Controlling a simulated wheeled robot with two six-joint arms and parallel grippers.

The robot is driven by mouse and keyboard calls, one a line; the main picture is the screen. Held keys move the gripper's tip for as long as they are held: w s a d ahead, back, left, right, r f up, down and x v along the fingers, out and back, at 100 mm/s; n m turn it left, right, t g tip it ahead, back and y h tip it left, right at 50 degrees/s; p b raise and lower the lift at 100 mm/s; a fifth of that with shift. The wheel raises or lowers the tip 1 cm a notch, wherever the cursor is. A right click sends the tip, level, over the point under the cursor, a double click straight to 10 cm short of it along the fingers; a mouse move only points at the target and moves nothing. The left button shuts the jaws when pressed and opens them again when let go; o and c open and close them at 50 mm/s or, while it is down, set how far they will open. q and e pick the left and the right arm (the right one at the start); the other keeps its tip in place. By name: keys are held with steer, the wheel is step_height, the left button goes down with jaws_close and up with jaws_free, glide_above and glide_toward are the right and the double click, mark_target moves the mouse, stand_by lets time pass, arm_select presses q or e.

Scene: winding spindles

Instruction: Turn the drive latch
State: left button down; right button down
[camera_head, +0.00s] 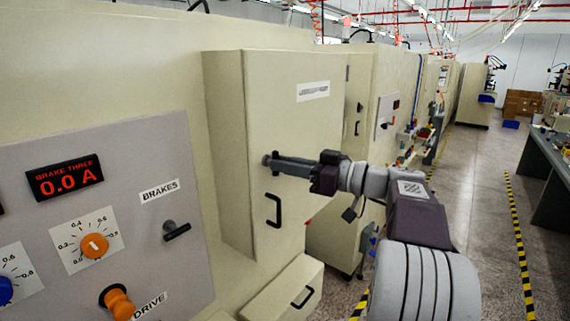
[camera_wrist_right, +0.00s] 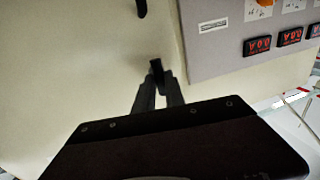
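A dark latch (camera_wrist_right: 156,70) on the beige cabinet door (camera_head: 318,130) is at the fingertips of my right gripper (camera_head: 276,162). In the head view the fingers largely cover this latch. In the right wrist view the two fingers (camera_wrist_right: 158,88) reach to either side of it; whether they press on it is too small to tell. No label marks this latch as the drive one. The word DRIVE (camera_head: 150,307) is printed low on the grey control panel, beside an orange knob (camera_head: 118,302). A black T-shaped latch (camera_head: 176,231) sits under the BRAKES label. My left gripper is not in view.
A black door handle (camera_head: 273,210) is just below my right gripper. The grey panel (camera_head: 130,210) with a red display (camera_head: 64,178) and dials is to the left. A drawer handle (camera_head: 302,297) is lower down. The aisle floor (camera_head: 470,200) at right is clear.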

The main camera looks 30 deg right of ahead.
steer(key=shift+a+f+m+t+h+b, duration=0.1)
steer(key=shift+m+t+h+b, duration=0.4)
steer(key=shift+m+b, duration=2.3)
steer(key=shift+d+f+m+t+h+b, duration=0.1)
steer(key=shift+m+t+b, duration=0.65)
steer(key=shift+m+b, duration=2.05)
steer(key=shift+a+m+t+h+b, duration=0.2)
steer(key=shift+m+t+b, duration=0.8)
steer(key=shift+m, duration=3.3)
steer(key=shift+d+m+g+h+b, duration=0.1)
steer(key=shift+m+g+h+b, duration=0.15)
steer(key=shift+m+h+b, duration=0.05)
steer(key=c, duration=1.4)
jaws_free()
steer(key=shift+f, duration=0.1)
